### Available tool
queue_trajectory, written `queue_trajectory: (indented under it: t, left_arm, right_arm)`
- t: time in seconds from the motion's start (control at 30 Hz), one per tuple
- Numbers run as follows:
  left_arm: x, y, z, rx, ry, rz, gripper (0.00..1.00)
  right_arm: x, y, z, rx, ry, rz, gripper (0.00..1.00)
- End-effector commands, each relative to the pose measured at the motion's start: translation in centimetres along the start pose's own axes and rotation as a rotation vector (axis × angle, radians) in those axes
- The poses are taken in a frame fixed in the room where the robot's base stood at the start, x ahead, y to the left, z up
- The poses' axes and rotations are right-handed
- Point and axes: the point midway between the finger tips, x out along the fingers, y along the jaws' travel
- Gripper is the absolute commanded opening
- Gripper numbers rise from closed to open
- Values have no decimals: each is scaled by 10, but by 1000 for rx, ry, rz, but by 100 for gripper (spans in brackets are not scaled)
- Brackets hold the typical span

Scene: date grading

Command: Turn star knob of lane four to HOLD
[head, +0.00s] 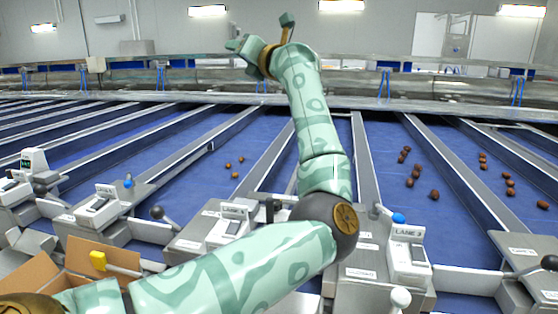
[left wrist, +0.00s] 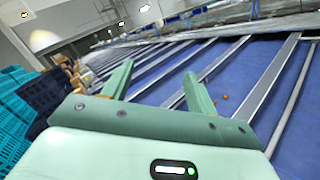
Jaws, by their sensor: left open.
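My left arm crosses the middle of the head view, and its gripper (head: 263,32) is raised high over the far part of the lanes. The gripper is open and empty, well away from the lane controls; the left wrist view also shows its two fingers (left wrist: 159,68) apart with nothing between them. A control box that seems to be lane four's (head: 233,212) stands left of my elbow, its label small. A dark knob-like part (head: 270,208) is beside it, partly behind my arm; I cannot tell whether it is the star knob or its setting. My right gripper is not in view.
The lane 3 box (head: 408,250) stands right of my elbow, near a blue ball handle (head: 398,218). A black ball lever (head: 157,212) and an open cardboard box (head: 78,262) are at left. Dates (head: 434,194) lie on the blue belts. Blue crates (left wrist: 20,105) are stacked at left.

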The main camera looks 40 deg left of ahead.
Motion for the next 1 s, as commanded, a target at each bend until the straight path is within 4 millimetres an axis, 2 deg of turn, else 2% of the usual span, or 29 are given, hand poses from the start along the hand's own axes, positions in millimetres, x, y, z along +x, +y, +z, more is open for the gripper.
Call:
queue_trajectory:
  t: [0.03, 0.1, 0.2, 0.3, 0.4, 0.5, 0.6, 0.77, 1.0]
  left_arm:
    - [-6, -18, -28, -43, 122, -58, 58]
    - [-19, -41, -64, -101, 314, -147, 58]
    - [-47, -72, -109, -169, 578, -275, 58]
    - [-78, -96, -140, -233, 811, -384, 58]
    - [-107, -113, -154, -293, 979, -476, 58]
    - [-128, -125, -157, -336, 1086, -548, 58]
    - [-141, -132, -157, -357, 1140, -596, 58]
    - [-141, -142, -167, -345, 1149, -619, 58]
    - [-126, -177, -209, -342, 1149, -613, 58]
  right_arm:
    - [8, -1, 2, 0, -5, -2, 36]
    - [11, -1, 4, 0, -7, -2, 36]
    - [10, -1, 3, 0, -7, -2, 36]
    - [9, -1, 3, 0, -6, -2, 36]
    - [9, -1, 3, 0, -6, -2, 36]
    - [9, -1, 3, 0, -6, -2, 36]
    - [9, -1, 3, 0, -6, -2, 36]
    - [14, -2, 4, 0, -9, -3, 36]
    - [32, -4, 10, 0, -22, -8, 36]
